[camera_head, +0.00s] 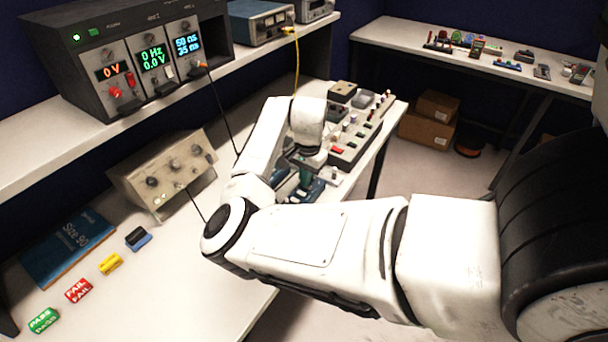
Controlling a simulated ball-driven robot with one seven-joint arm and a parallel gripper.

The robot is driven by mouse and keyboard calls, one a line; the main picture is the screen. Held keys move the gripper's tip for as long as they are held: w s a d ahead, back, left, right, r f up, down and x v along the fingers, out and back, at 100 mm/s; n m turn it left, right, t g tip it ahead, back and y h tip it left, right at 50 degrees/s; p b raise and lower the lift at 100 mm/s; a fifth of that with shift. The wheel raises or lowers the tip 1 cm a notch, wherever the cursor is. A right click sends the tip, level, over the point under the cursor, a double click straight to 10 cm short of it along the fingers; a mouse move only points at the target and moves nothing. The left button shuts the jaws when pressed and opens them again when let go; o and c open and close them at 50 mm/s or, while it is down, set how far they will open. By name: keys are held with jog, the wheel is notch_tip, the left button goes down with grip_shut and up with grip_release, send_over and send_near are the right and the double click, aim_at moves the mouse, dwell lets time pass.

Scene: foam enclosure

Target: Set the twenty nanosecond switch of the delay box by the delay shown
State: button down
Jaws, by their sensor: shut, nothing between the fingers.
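My gripper (305,174) points down at the end of my bent arm, near the bench's right part. It is shut and shows small and dark. Below it are dark blue-teal boxes (304,193), partly hidden by my arm. One of these may be the delay box. Its switches and their positions cannot be made out. I cannot tell whether my fingertips touch anything.
A beige knobbed box (165,172) stands on the bench at left, with black cables nearby. A long switch panel (357,143) lies beyond my gripper. PASS (43,320) and FAIL (78,291) blocks lie front left.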

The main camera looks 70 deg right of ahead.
jog(key=shift+s+a+f, duration=0.1)
jog(key=shift+s+f, duration=0.45)
jog(key=shift+s, duration=0.05)
jog(key=shift+r+p, duration=0.4)
jog(key=r+p, duration=0.2)
jog(key=w+r+p, duration=0.1)
jog(key=r+p, duration=0.1)
jog(key=r, duration=0.1)
notch_tip(320, 180, up, 9)
jog(key=b, duration=0.3)
jog(key=shift+w+r, duration=0.15)
jog(key=shift+w, duration=0.05)
